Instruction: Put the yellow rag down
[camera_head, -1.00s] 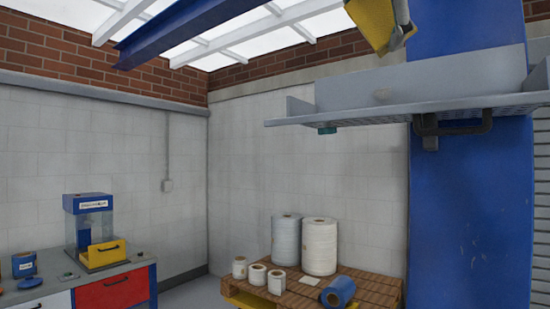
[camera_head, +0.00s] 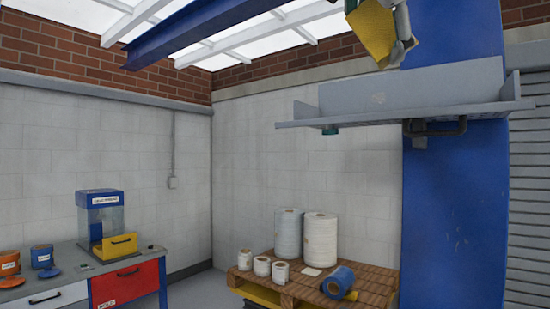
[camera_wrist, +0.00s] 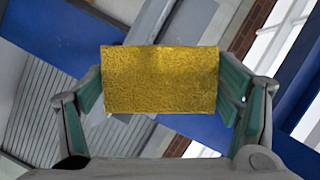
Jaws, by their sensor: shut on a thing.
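The yellow rag (camera_head: 372,30) is high at the top of the head view, above the grey shelf (camera_head: 440,118) on the blue column. My gripper (camera_head: 398,38) is beside it, partly cut off by the top edge. In the wrist view, the yellow rag (camera_wrist: 160,80) lies between the two green-padded fingers of my gripper (camera_wrist: 162,100), which is shut on it. The rag looks like a stiff flat rectangle and hides most of the fingertips. The rag is apart from the shelf in the head view.
The shelf top looks mostly bare.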

